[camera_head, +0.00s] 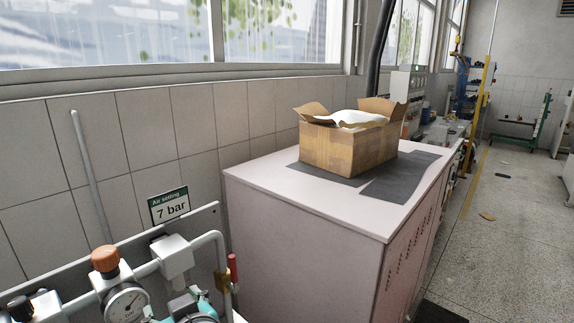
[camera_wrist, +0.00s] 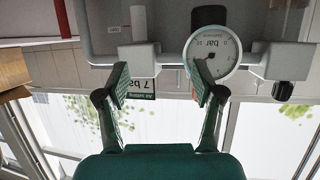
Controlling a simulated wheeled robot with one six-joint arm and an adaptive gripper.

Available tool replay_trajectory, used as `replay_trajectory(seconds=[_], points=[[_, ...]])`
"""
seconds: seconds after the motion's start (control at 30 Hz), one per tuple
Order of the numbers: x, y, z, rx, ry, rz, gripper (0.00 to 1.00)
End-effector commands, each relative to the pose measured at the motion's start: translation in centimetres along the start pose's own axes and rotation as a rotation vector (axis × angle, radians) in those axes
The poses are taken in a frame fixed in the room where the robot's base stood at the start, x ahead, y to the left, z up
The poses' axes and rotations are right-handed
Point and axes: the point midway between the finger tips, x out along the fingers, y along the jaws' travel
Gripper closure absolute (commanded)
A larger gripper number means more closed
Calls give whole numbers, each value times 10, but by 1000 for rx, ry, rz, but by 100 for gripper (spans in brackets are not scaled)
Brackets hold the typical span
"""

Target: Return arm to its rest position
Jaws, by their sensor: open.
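My gripper (camera_wrist: 160,80) shows in the wrist view, which is upside down. Its two green fingers are spread apart, with nothing held between them. A round pressure gauge (camera_wrist: 212,54) shows behind the right fingertip, and a "7 bar" sign (camera_wrist: 142,90) is partly hidden behind the left one. In the head view, teal parts show at the bottom edge near the gauge (camera_head: 126,303); I cannot tell whether they are my gripper. An open cardboard box (camera_head: 345,148) with white paper (camera_head: 355,117) in its top stands on the cabinet.
Pipework with an orange knob (camera_head: 105,259) and a red-handled valve (camera_head: 232,268) fills the lower left. The pale cabinet (camera_head: 300,235) stands to its right, with dark mats (camera_head: 395,180) on top. Windows (camera_head: 110,32) line the wall. The floor (camera_head: 500,240) at right is mostly clear.

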Motion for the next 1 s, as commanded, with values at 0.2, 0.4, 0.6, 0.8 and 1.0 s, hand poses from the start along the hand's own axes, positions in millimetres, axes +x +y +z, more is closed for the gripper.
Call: replay_trajectory(seconds=[0.2,0.4,0.6,0.8,1.0], points=[[4,44,80,32,3,72,32],[-9,78,148,58,14,137,32],[-34,105,212,83,27,202,32],[-70,124,271,106,37,267,32],[-116,134,322,127,48,332,32]])
